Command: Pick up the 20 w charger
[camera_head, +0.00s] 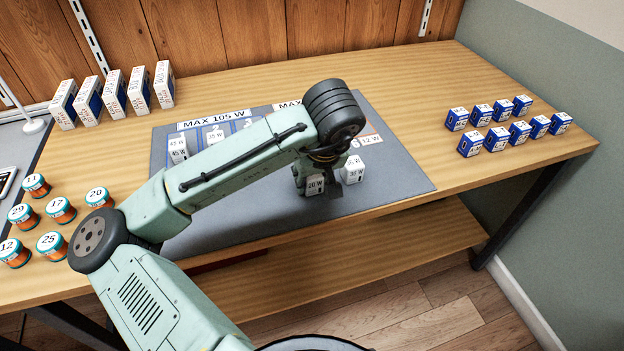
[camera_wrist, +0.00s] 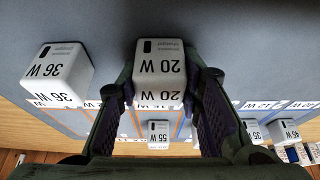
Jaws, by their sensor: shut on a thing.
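The 20 W charger (camera_head: 315,187) is a small white block with a black label, at the front of the grey mat (camera_head: 400,186). It also shows in the wrist view (camera_wrist: 160,70), between the two dark fingers of my gripper (camera_wrist: 165,92). My gripper (camera_head: 314,180) is shut on its sides and reaches down from above. I cannot tell whether the charger touches the mat or is slightly raised.
A white 36 W charger (camera_wrist: 57,75) stands close beside the held one. A 55 W charger (camera_wrist: 158,133) stands farther off. Blue-white boxes (camera_head: 497,139) are at the right, orange jars (camera_head: 60,210) at the left, and tall boxes (camera_head: 113,92) at the back left.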

